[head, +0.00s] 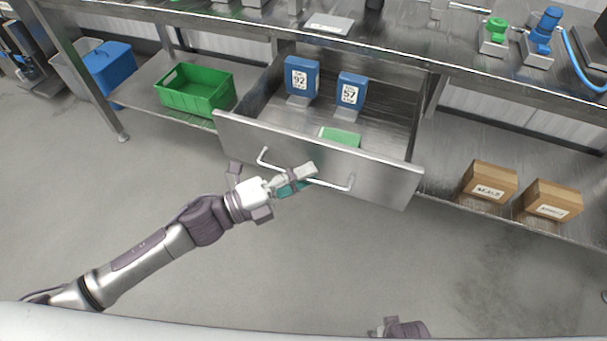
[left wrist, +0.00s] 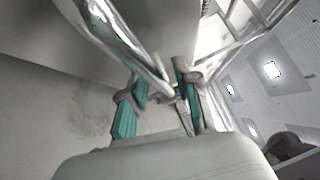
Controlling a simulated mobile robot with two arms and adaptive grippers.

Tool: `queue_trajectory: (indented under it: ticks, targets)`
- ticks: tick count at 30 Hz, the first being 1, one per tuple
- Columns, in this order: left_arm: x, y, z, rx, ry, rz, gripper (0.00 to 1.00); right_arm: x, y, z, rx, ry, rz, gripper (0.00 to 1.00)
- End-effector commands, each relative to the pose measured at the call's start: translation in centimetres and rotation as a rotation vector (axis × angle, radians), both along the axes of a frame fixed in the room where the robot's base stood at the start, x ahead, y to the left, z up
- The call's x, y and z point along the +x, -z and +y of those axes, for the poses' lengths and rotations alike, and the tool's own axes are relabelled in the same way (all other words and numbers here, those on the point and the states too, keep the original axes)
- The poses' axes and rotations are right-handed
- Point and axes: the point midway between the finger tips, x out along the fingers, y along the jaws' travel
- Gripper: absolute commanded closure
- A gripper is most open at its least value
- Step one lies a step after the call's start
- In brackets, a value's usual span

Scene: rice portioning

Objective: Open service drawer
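The service drawer (head: 320,160) is a wide steel drawer under the metal counter, pulled out so that its inside shows. It has a bar handle (head: 334,187) across its front. My left gripper (head: 300,178) is at the left part of this handle, its fingers close together around the bar. In the left wrist view the handle bar (left wrist: 125,45) runs down between the teal-padded fingers of the left gripper (left wrist: 165,90). The exact contact is partly hidden. Only a small part of my right gripper (head: 402,328) shows at the bottom edge, away from the drawer.
Inside the drawer stand blue labelled blocks (head: 301,77) and a green item (head: 340,137). A green crate (head: 195,90) and a blue bin (head: 110,65) are to the left. Cardboard boxes (head: 488,181) sit on the right lower shelf. The floor before the drawer is clear.

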Motion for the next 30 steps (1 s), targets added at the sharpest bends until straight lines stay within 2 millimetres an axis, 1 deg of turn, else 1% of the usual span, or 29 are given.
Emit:
queue_trajectory:
  ticks: [8, 11, 14, 24, 27, 30]
  targets:
    - [0.0, 0.0, 0.0, -0.001, 0.000, 0.000, 0.63, -0.1, 0.0, 0.1, 0.002, 0.000, 0.002, 0.40]
    - [-0.2, 0.1, 0.5, -0.001, -0.001, 0.001, 0.63, -0.1, 0.0, 0.1, 0.002, -0.001, 0.004, 0.40]
    - [-0.8, 0.3, 1.6, 0.001, 0.000, 0.003, 0.63, -0.1, 0.0, 0.1, 0.002, 0.000, 0.002, 0.40]
    - [-4.0, 1.4, 7.9, 0.002, -0.001, 0.005, 0.63, -0.1, 0.0, 0.1, 0.001, 0.000, 0.001, 0.40]
    - [-4.6, 1.6, 9.2, 0.002, 0.000, 0.003, 0.63, -0.1, 0.0, 0.0, 0.001, 0.000, 0.001, 0.40]
    - [-5.1, 1.6, 10.1, 0.000, 0.000, 0.003, 0.63, 0.0, 0.0, 0.0, 0.001, 0.000, 0.001, 0.40]
